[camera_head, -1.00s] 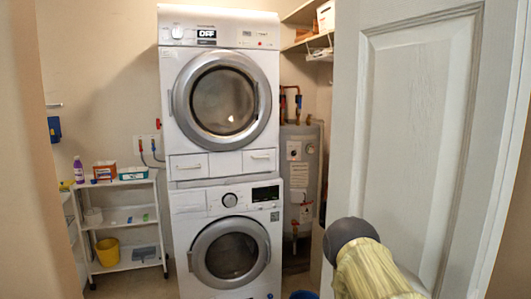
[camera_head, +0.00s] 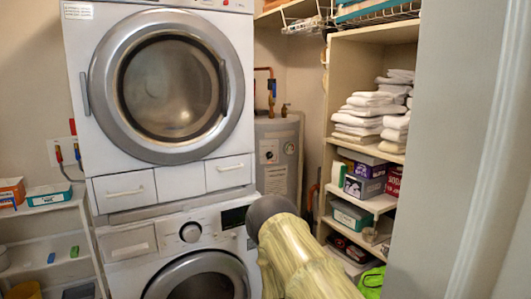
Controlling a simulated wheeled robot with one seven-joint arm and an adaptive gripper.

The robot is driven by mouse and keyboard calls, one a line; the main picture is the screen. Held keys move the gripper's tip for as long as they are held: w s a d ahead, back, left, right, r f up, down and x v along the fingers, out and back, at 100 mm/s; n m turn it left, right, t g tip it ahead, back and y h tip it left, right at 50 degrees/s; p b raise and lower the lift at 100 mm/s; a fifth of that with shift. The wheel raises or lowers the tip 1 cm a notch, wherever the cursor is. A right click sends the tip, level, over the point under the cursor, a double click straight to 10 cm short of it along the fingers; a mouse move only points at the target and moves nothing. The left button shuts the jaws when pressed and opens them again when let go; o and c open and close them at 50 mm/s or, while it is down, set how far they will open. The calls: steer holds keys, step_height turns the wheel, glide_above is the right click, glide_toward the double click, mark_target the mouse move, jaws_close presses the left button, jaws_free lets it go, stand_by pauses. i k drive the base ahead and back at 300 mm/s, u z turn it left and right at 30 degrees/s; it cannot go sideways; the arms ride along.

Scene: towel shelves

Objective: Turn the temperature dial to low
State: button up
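A grey water heater (camera_head: 288,130) stands in the gap right of the stacked machines, with a pale control panel (camera_head: 268,152) on its front. The panel has a small dark spot, too small to read as a dial or its setting. The lower washer has a round dial (camera_head: 190,232) on its front, beside a dark display (camera_head: 234,217). The dial's setting cannot be read. My arm, pale yellow with a dark rounded end, rises from the bottom and covers the heater's lower part. My gripper is not in view.
A dryer (camera_head: 75,130) sits on the washer. Right of the heater, shelves (camera_head: 340,75) hold folded white towels (camera_head: 372,110) and boxes. A pale door (camera_head: 460,150) fills the right side. A small white rack (camera_head: 45,222) stands at the left.

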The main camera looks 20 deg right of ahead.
mark_target(269, 155)
steer(key=z, duration=0.2)
steer(key=i, duration=1.35)
steer(key=z, duration=0.25)
